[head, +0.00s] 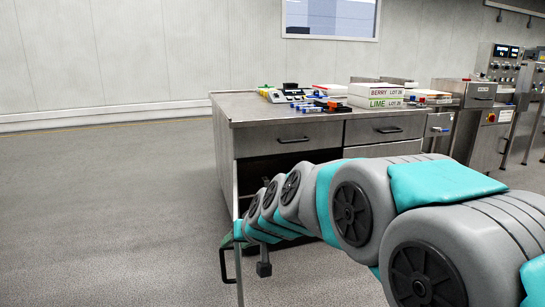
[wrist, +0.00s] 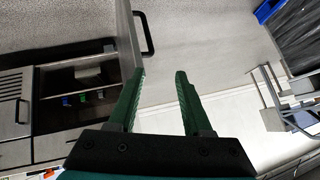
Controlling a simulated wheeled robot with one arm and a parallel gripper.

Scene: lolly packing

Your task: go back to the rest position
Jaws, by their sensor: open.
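My arm reaches out low from the right in the head view towards the steel cabinet. My gripper's two green fingers (wrist: 162,78) show in the wrist view, spread apart with only floor visible between them. In the head view the gripper is small and partly hidden near the cabinet's open door (head: 237,185). The door also shows in the wrist view (wrist: 126,30), with its dark handle (wrist: 146,35) beyond the left finger. Whether a finger touches the door, I cannot tell.
The steel counter (head: 258,107) holds a BERRY box (head: 374,90), a LIME box (head: 378,103) and several small items. The open cabinet's shelf (wrist: 75,92) bears small coloured objects. Machines (head: 495,95) stand at right. The floor (head: 100,200) at left is clear.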

